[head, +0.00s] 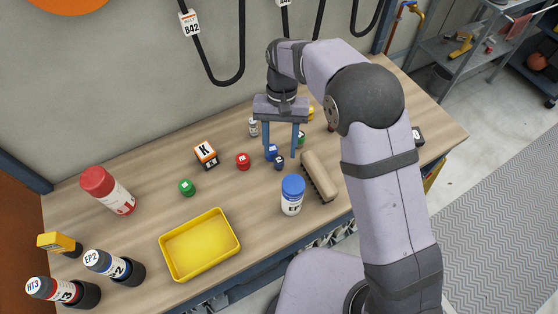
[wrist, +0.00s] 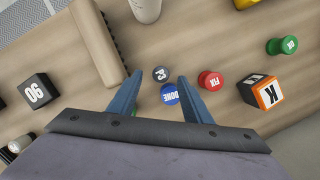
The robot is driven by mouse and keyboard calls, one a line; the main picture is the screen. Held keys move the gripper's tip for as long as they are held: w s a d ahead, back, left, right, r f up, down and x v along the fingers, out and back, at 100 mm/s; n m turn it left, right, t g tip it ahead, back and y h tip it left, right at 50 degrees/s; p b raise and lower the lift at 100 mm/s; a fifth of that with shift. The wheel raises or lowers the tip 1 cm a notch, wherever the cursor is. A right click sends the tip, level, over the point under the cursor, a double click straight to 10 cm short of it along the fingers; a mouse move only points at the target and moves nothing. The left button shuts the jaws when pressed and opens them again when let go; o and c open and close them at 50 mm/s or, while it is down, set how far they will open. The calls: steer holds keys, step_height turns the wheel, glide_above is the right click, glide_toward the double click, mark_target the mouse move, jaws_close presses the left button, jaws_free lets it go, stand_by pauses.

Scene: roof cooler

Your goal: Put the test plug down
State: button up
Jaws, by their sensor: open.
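A small dark round plug marked P3, which looks like the test plug, stands on the wooden bench in the head view (head: 279,163). It also shows in the wrist view (wrist: 161,73). My gripper (head: 280,152) is open above the bench, its two blue fingers pointing down. In the wrist view its fingertips (wrist: 160,76) lie on either side of the plug, with a gap at each side. I cannot tell how far above the bench the tips are. A blue piece marked DONE (wrist: 170,95) stands right beside the plug, partly behind a finger.
A red piece marked FIX (wrist: 210,81) and a cube marked K (wrist: 263,92) stand nearby. A brush (head: 317,174) and a blue-capped bottle (head: 292,195) are close on the front side. An empty yellow tray (head: 200,245) is at the front.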

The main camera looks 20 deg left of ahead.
mark_target(279, 159)
steer(key=shift+p+x, duration=1.3)
steer(key=shift+x, duration=1.3)
steer(key=shift+a, duration=0.1)
jaws_close()
